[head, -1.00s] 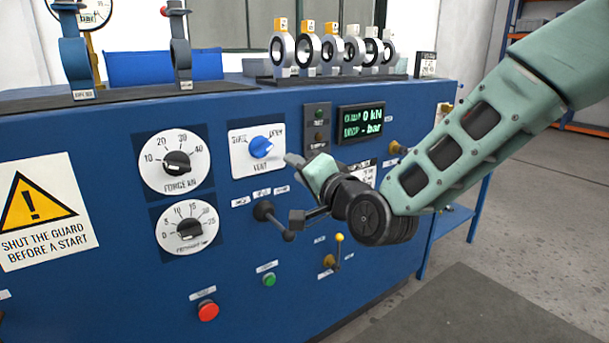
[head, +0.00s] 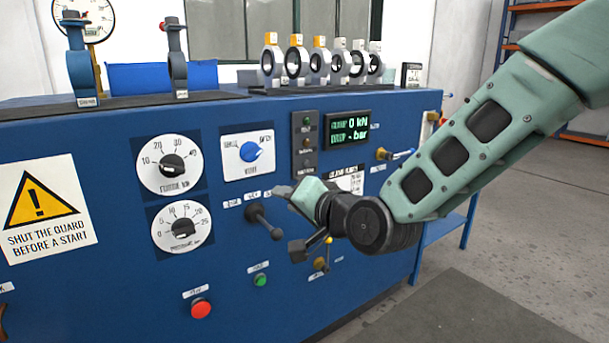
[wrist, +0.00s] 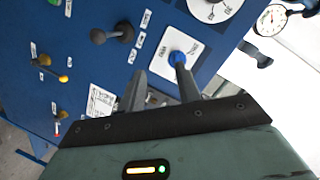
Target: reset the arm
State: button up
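My gripper (head: 279,191) is in front of the blue control panel (head: 100,285), below and to the right of the blue knob (head: 250,151) on its white plate. In the wrist view the two dark fingers of my gripper (wrist: 158,84) stand apart with nothing seen between them. The blue knob (wrist: 177,58) shows just beyond the tip of the right finger, which looks clear of it in the head view. My arm reaches in from the upper right.
A black lever (head: 264,220) sticks out close to the left of my gripper. A yellow-tipped lever (head: 322,262) is partly behind my wrist. Green (head: 260,280) and red (head: 201,308) buttons are lower. Several valves (head: 318,62) stand on top. The floor at right is free.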

jog(key=s+d+f+n+g+h, duration=0.35)
jog(key=s+d, duration=0.25)
jog(key=s, duration=0.4)
jog(key=s+d+f+n+g+h, duration=0.3)
jog(key=s+d+g, duration=0.15)
jog(key=s, duration=0.55)
jog(key=s+d+f+n+g+h, duration=0.35)
jog(key=s+d, duration=0.35)
jog(key=s, duration=0.3)
notch_tip(320, 180, up, 20)
jog(key=p, duration=1.9)
jog(key=shift+s+y, duration=0.3)
jog(key=shift+s, duration=0.05)
jog(key=shift+g, duration=0.25)
